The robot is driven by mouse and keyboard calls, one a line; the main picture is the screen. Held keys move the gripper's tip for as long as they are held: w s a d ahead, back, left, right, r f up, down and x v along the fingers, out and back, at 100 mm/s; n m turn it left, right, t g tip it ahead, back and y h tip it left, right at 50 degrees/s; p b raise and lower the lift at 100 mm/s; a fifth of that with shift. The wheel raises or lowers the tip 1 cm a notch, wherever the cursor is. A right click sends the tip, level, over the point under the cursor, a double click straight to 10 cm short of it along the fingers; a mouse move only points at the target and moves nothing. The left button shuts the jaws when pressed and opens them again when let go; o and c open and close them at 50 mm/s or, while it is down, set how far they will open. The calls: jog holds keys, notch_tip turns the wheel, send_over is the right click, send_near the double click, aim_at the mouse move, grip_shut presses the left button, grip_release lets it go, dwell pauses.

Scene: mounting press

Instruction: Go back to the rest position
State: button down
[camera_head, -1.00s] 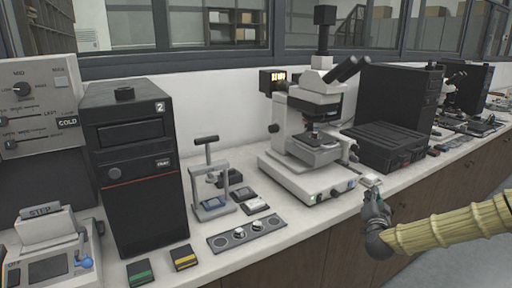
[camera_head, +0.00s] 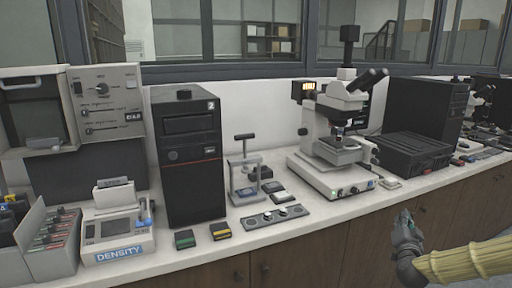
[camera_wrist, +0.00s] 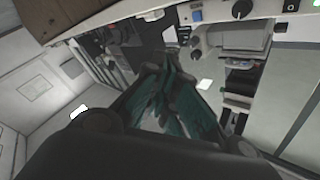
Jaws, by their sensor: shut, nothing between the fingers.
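My gripper (camera_head: 404,226) is at the lower right in the head view, in front of the bench's cabinet doors and apart from the things on the bench. In the wrist view its dark green fingers (camera_wrist: 172,103) are closed together with nothing between them. The mounting press, a small grey stand with a T-shaped handle (camera_head: 245,170), stands on the bench next to a black computer tower. It is well to the left of my gripper. I cannot make it out clearly in the wrist view.
A microscope (camera_head: 340,135) stands right of centre, with a black flat box (camera_head: 408,152) beside it. A black tower (camera_head: 187,155), a density meter (camera_head: 118,228) and a rack of slides (camera_head: 48,245) stand at the left. The bench edge (camera_head: 330,222) runs between my gripper and these things.

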jog(key=s+a+f+n+g+y+p, duration=0.1)
jog(key=s+a+f+n+g+y, duration=0.3)
jog(key=a+f, duration=0.85)
jog(key=s+a+f+n+g+y+p, duration=0.2)
jog(key=s+a+f+n+g+y, duration=0.15)
jog(key=s+a+f, duration=0.9)
jog(key=s+f+n+g+p, duration=0.1)
jog(key=s+f+g, duration=0.1)
jog(key=s, duration=0.9)
jog(key=s+a+f+n+g, duration=0.1)
jog(key=s+f+g, duration=0.2)
jog(key=s, duration=0.9)
jog(key=s+a+f+n+g+p, duration=0.1)
jog(key=s+g, duration=0.4)
jog(key=s, duration=0.6)
jog(key=shift+s+f+h+p, duration=0.15)
jog(key=shift+f+h+p, duration=0.25)
jog(key=shift+f, duration=0.35)
jog(key=shift+g, duration=0.25)
